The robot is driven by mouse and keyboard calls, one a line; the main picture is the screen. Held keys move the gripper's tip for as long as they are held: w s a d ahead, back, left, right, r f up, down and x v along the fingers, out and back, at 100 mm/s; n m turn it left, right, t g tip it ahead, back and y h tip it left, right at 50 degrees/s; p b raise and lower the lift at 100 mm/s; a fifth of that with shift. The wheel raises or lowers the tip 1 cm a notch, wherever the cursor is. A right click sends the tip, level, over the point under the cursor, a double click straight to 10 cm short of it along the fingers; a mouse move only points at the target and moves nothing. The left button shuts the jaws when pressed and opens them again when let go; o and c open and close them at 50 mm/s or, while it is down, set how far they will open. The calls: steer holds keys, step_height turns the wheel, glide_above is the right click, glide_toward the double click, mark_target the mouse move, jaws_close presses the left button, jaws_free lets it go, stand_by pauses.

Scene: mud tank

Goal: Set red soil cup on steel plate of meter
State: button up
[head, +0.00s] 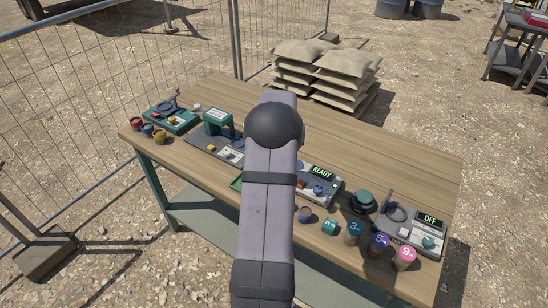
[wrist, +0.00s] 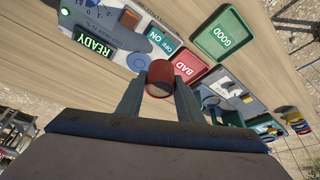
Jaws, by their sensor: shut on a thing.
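My gripper (wrist: 160,88) is shut on a red cup (wrist: 159,70) in the wrist view, with one jaw on each side of it. The cup's round end faces the camera and looks dark and pale inside. The cup appears above the table, but its height is unclear. The meter (wrist: 96,32) with a lit READY display lies ahead and to the left of the cup, cut by the picture's top edge. In the head view this meter (head: 326,172) stands right of my arm. I cannot make out its steel plate clearly.
In the wrist view a red BAD tray (wrist: 180,67) and a green GOOD tray (wrist: 224,36) lie beside the meter. Small cups (head: 148,130) stand far left.

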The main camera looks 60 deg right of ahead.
steer(key=s+d+p, duration=0.1)
steer(key=d+p, duration=0.2)
steer(key=d, duration=0.4)
steer(key=shift+s+d, duration=0.15)
steer(key=shift+d, duration=0.1)
steer(key=shift+f, duration=0.25)
steer(key=shift+f+b, duration=1.35)
steer(key=shift+f, duration=1.2)
steer(key=shift+f+b, duration=1)
steer(key=shift+f, duration=0.1)
steer(key=o, duration=1.6)
steer(key=shift+c, duration=0.2)
steer(key=shift+r, duration=0.15)
step_height(320, 180, up, 7)
steer(key=p, duration=0.4)
steer(key=shift+r, duration=0.15)
